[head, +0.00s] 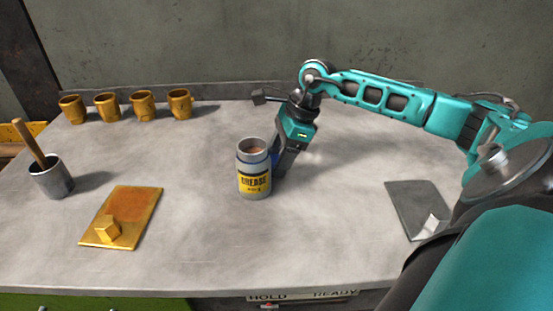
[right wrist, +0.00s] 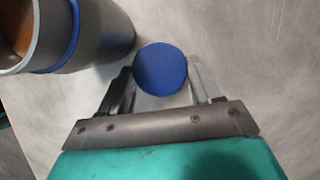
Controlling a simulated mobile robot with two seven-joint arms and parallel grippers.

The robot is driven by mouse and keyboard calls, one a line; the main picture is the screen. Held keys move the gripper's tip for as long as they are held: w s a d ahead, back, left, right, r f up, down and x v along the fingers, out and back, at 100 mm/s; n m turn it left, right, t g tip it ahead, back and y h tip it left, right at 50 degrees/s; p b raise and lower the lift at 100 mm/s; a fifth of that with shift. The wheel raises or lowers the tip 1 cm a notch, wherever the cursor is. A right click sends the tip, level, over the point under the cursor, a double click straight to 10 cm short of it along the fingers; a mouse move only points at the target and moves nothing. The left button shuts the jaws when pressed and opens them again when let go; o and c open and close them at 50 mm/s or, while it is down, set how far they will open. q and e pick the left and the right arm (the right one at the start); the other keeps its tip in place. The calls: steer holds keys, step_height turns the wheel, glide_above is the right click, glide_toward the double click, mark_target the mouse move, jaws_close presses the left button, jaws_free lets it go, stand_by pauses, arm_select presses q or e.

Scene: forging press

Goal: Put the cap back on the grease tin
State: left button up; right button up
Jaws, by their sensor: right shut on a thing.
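The grease tin (head: 254,185) stands upright and open on the table, grey-blue with a yellow label, brown grease showing inside. In the right wrist view its open rim and side (right wrist: 95,40) show at the upper left. My right gripper (head: 279,170) is low beside the tin, on its right and partly behind it. In the right wrist view the gripper (right wrist: 160,78) is shut on the round blue cap (right wrist: 160,66), between its fingertips. My left gripper is not in view.
Several brass mugs (head: 142,105) stand in a row at the back left. A grey cup with a wooden-handled tool (head: 51,180) is at the left. A brass-coloured plate with a block (head: 137,205) lies front left, a dark plate (head: 408,200) at the right. The table front centre is clear.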

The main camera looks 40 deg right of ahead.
arm_select(q)
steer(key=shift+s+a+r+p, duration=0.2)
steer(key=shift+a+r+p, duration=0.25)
steer(key=shift+p, duration=0.55)
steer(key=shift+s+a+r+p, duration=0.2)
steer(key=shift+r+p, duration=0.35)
steer(key=shift+p, duration=0.45)
arm_select(e)
step_height(320, 180, up, 20)
